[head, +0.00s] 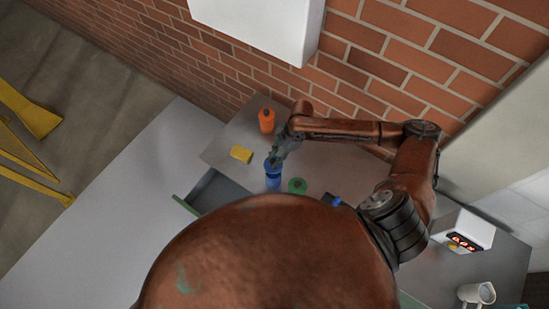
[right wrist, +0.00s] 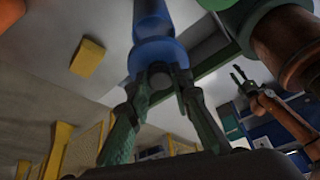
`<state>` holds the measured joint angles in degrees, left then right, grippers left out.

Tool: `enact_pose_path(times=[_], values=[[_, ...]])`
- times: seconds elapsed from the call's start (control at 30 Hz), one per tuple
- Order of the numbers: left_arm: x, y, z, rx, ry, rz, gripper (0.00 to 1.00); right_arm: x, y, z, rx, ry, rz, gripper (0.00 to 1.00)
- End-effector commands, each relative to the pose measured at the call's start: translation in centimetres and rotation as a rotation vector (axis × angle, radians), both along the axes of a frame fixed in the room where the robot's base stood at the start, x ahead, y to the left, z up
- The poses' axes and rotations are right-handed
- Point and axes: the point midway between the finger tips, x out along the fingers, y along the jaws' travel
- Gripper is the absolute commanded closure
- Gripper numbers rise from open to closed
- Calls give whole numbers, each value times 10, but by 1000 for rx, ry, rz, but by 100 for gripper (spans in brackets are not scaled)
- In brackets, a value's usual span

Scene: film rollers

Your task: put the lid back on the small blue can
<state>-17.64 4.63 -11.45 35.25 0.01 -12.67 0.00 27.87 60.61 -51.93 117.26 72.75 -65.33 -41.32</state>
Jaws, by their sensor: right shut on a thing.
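In the right wrist view the gripper (right wrist: 167,74) is shut on the dark knob of the darker blue lid (right wrist: 156,52). The lid is in line with the can's top; I cannot tell whether it rests there or hovers just above. My left gripper (right wrist: 240,73) shows small in the right wrist view, apparently open and empty, away from the can.
An orange bottle (head: 266,121) stands behind the can and a yellow block (head: 241,154) lies left of it. A green round thing (head: 297,186) is close on the right, with a blue thing (head: 335,201) beyond. A white box with red digits (head: 463,232) and white mug (head: 477,293) are far right.

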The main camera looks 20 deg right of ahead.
Motion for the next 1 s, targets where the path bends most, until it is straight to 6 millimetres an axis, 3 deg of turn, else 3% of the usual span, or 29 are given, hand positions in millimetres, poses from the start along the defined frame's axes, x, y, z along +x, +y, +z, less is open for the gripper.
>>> enact_pose_path(times=[0.5,0.73,1.0], values=[[14,-3,-45,-3,-18,-3,60,0,0,-42,-1,-1,0,100],[13,-3,-48,-3,-16,-3,60,1,0,-56,0,-2,-1,100],[10,-2,-49,-2,-12,-2,60,1,0,-59,0,-2,-1,100]])
